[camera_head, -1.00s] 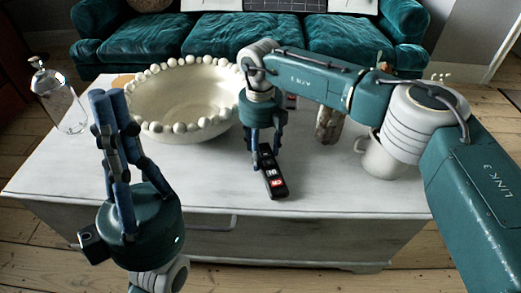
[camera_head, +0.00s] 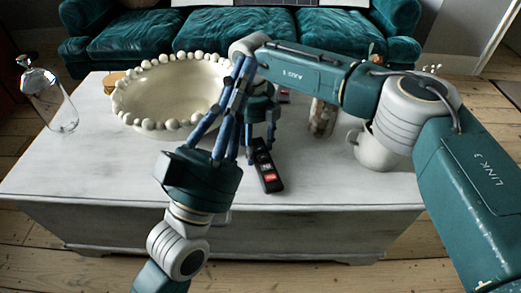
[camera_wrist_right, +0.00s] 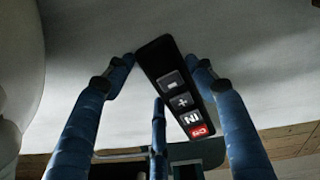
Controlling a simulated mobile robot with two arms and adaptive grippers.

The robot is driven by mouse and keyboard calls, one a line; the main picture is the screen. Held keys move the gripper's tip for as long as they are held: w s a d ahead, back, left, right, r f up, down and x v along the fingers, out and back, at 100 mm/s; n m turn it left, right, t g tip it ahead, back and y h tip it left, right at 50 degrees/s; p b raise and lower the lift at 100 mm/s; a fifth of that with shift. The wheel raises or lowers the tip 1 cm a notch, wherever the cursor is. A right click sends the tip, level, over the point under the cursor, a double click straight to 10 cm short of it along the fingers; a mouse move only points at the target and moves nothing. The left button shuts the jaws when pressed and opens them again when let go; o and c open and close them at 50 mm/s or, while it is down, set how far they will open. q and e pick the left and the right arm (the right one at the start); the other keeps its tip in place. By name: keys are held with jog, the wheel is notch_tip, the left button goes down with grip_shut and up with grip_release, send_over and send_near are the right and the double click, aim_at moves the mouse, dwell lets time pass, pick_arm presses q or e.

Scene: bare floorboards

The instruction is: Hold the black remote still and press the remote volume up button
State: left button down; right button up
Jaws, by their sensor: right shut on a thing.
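The black remote (camera_head: 266,170) lies on the white table with its lettered and red buttons facing up. In the right wrist view the remote (camera_wrist_right: 168,72) shows minus, plus, lettered and red buttons in a row. My right gripper (camera_head: 260,148) points down and is shut on the remote's far part, its fingertips (camera_wrist_right: 161,60) on either side. My left gripper (camera_head: 243,66) points up and away with its fingertips close together, in front of the right gripper and left of the remote in the picture. It partly hides the right gripper; contact with the remote cannot be made out.
A large beaded bowl (camera_head: 130,85) stands at the left back, close to the left fingers. A glass bottle (camera_head: 48,95) is at the far left. A white mug (camera_head: 376,150) and a brown jar (camera_head: 322,118) stand to the right. The table's front is clear.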

pick_arm(q)
jog(key=s+d+f+m+g, duration=0.3)
jog(key=d+f+g, duration=0.55)
jog(key=d, duration=0.25)
jog(key=s+d+f+m+g, duration=0.3)
jog(key=d+f+g, duration=0.5)
jog(key=d+g, duration=0.25)
jog(key=w+a+f+n+t+y, duration=0.2)
jog(key=w+a+f+n+y, duration=0.3)
jog(key=a+f+n+y, duration=0.15)
jog(key=w+a+n+t+y, duration=0.1)
jog(key=w+a+n+y, duration=0.1)
jog(key=a, duration=0.4)
jog(key=w+a+r+n+t+y, duration=0.1)
jog(key=w+a+n+y, duration=0.2)
jog(key=a+n+y, duration=0.1)
jog(key=a+n, duration=0.1)
jog(key=a, duration=0.1)
jog(key=shift+w+a+r+t, duration=0.3)
jog(key=shift+w+a, duration=0.05)
jog(key=shift+a, duration=0.05)
